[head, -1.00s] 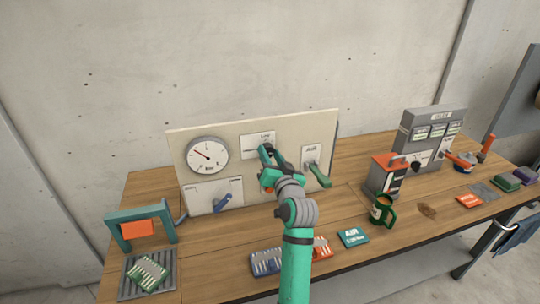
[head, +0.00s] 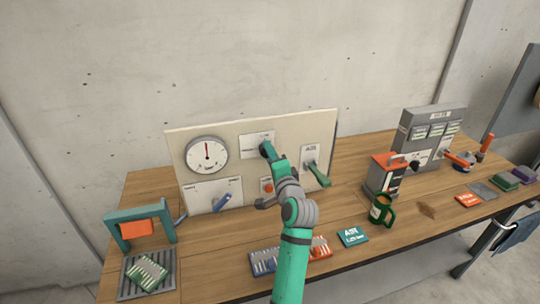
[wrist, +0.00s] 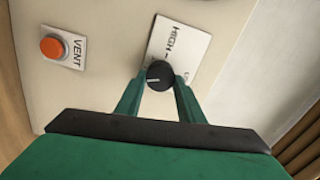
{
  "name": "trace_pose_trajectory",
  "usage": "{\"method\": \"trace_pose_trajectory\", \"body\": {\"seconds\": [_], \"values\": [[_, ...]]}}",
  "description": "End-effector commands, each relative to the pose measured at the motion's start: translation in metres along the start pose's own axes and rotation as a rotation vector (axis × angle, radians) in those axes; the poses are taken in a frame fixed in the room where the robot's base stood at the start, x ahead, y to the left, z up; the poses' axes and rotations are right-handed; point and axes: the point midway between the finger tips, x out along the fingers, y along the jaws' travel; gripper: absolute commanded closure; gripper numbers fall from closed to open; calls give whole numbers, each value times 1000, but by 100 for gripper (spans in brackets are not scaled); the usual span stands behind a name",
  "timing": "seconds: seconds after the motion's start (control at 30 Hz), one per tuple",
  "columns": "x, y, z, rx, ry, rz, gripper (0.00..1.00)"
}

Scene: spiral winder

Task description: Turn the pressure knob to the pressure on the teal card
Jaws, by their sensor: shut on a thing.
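The black pressure knob (wrist: 159,75) sits on the pale panel (head: 232,167), in front of a white label with HIGH on it. My gripper (wrist: 158,88) is shut on the knob, one green finger on each side. In the head view my gripper (head: 267,151) reaches the panel at that label and hides most of the knob. The round gauge (head: 207,155) on the panel has its needle pointing almost straight up. The teal card (head: 352,234) lies flat near the table's front edge; it reads AIR, with a smaller line too small to read surely.
An orange VENT button (wrist: 53,46) is beside the knob. Colored cards lie below my arm.

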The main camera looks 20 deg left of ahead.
Motion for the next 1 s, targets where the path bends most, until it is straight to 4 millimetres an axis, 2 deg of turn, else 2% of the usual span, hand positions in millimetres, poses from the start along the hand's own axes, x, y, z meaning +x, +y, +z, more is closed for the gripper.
{"method": "trace_pose_trajectory", "body": {"seconds": [0.5,1.0], "values": [[0,2,-1,410,2,-1,88],[0,3,-1,539,3,-1,88]]}}
